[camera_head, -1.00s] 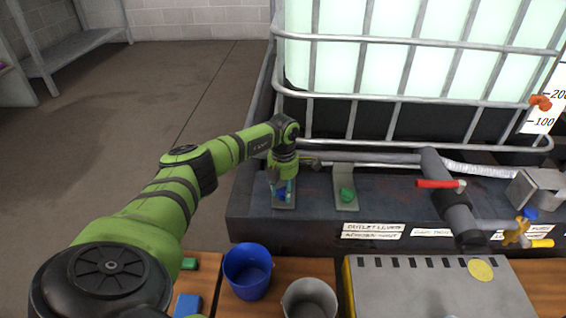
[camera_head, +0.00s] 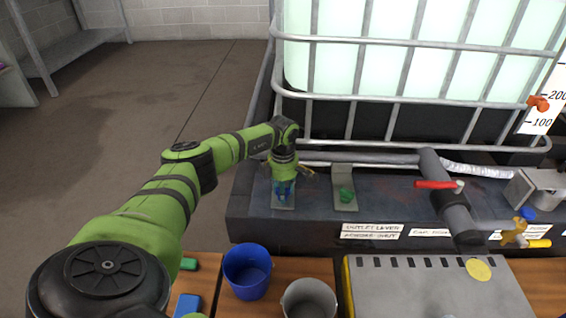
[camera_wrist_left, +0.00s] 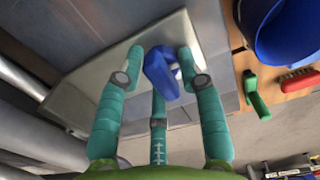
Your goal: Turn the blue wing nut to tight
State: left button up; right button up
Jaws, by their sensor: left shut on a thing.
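The blue wing nut (camera_wrist_left: 158,75) sits at a grey metal bracket plate (camera_wrist_left: 75,85) in the left wrist view. My left gripper (camera_head: 283,192) points down at this bracket in the head view, at the left end of the dark ledge. Its teal fingers stand around the blue wing nut and are shut on it; they largely hide the nut in the head view. The exact finger contacts are hard to make out. My right gripper is not in view.
The tank's metal cage (camera_head: 400,98) rises behind. A red-handled pipe (camera_head: 450,200) stands farther right. A blue bucket (camera_head: 248,272) and grey bucket (camera_head: 309,300) stand in front.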

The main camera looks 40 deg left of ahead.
pick_arm(q)
jog(key=shift+s+d+f, duration=0.2)
jog(key=shift+d+f, duration=0.05)
jog(key=shift+d, duration=0.1)
jog(key=o, duration=1)
jog(key=shift+o, duration=0.2)
jog(key=shift+a+r, duration=0.1)
jog(key=shift+a, duration=0.05)
jog(key=shift+r, duration=0.1)
jog(key=shift+w+a+r, duration=0.1)
jog(key=shift+r, duration=0.1)
notch_tip(320, 180, up, 12)
jog(key=shift+f, duration=0.25)
